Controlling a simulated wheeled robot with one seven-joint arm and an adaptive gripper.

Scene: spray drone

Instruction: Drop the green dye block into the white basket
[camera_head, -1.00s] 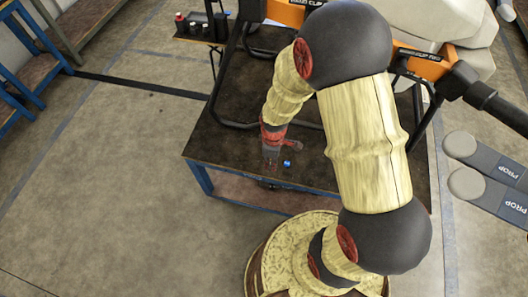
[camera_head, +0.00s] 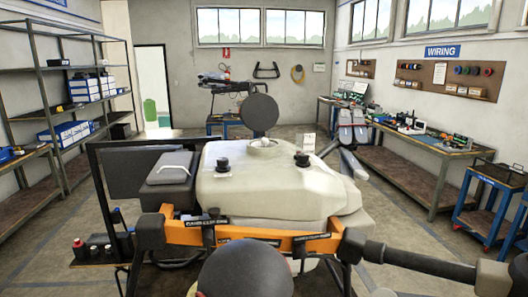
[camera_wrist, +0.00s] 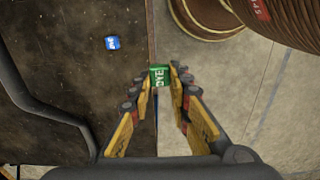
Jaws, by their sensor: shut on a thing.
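The green dye block (camera_wrist: 159,76), with white letters "DYE" on its face, sits between the fingertips of my gripper (camera_wrist: 160,82) in the wrist view. My gripper is shut on it, with one finger on each side. From above, the block lines up with the edge of the dark table (camera_wrist: 60,85); its height over the table is hard to tell. I cannot make out a white basket in either current view. My gripper does not show in the head view.
In the head view, a large drone with a pale tank (camera_head: 265,185) and orange frame (camera_head: 240,236) fills the middle. Shelves (camera_head: 70,90) stand left, a workbench (camera_head: 430,160) right, and a blue cart (camera_head: 485,205) front right.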

